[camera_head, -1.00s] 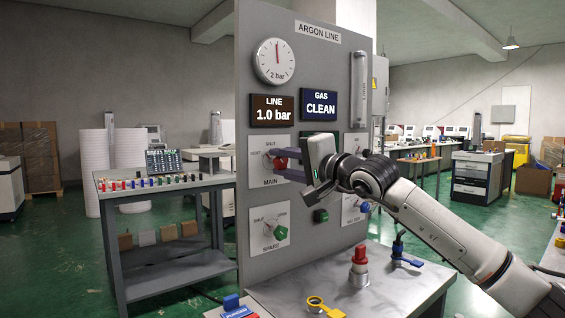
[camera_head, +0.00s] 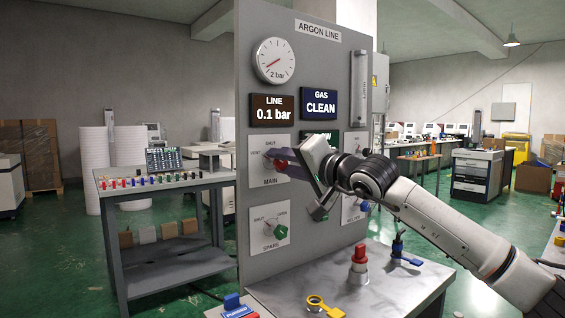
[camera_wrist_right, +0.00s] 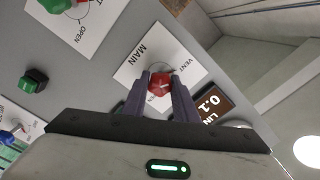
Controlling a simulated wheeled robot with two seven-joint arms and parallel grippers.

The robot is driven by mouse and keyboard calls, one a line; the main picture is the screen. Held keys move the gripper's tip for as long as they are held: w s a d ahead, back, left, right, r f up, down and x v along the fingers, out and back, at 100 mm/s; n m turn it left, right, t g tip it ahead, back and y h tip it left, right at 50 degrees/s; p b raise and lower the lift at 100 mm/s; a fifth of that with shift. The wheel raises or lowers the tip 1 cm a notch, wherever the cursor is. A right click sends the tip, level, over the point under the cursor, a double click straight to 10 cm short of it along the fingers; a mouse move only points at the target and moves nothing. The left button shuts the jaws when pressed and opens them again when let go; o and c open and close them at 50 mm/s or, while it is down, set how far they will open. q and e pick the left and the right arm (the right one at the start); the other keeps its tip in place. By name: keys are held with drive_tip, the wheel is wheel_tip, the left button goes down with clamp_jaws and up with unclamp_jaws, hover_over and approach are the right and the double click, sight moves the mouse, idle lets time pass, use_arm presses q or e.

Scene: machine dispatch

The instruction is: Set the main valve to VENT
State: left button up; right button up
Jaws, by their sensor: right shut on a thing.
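The main valve's red knob (camera_head: 281,166) sits on a white plate marked MAIN (camera_head: 270,180) on the grey ARGON LINE panel. My right gripper (camera_head: 279,161) is shut on this knob, tilted in front of the panel. In the right wrist view the red knob (camera_wrist_right: 160,83) lies between the two purple-grey fingers, with the words MAIN and VENT beside it. The fingers and hand partly hide the knob, and I cannot read its exact pointing. The line display (camera_head: 273,110) reads 0.1 bar. My left gripper is out of view.
The gas display (camera_head: 319,104) reads CLEAN; the round gauge (camera_head: 275,60) is above. The green SPARE knob (camera_head: 281,229) is below. A red-topped fitting (camera_head: 359,259), yellow tag (camera_head: 319,303) and blue-handled item (camera_head: 404,260) are on the bench in front.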

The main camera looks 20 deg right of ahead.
drive_tip(key=o, duration=1.1)
drive_tip(key=shift+c, duration=0.2)
drive_tip(key=b+v, duration=0.2)
drive_tip(key=v, duration=0.8)
drive_tip(key=shift+s, duration=0.2)
drive_tip(key=shift+d, duration=0.1)
